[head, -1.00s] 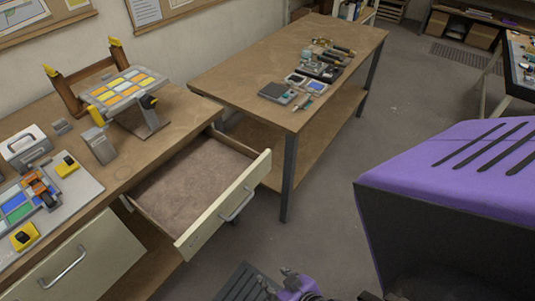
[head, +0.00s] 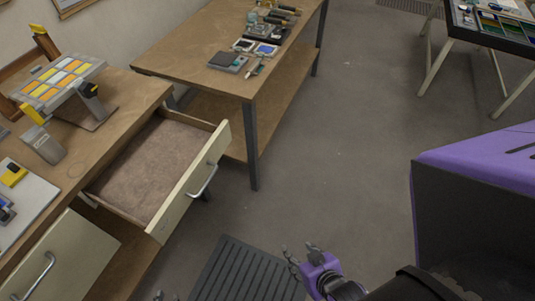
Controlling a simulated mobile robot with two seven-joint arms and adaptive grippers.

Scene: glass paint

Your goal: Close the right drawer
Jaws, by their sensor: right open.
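The right drawer (head: 190,190) is pulled well out of the wooden workbench. It has a cream front, a curved metal handle (head: 202,181) and a bare brown floor with nothing in it. The left drawer (head: 75,257) shows its cream front and handle at the lower left. My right gripper (head: 299,250) is open and empty at the bottom middle, to the right of and apart from the right drawer's handle. Only small tips of my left gripper (head: 167,295) show at the bottom edge; the rest is out of frame.
The workbench (head: 125,95) carries a tilted palette of coloured tiles (head: 62,82). A second table (head: 180,55) with tools stands behind the drawer, its near leg close by. A dark slatted mat (head: 245,272) lies on the floor. The floor right of the drawer is clear.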

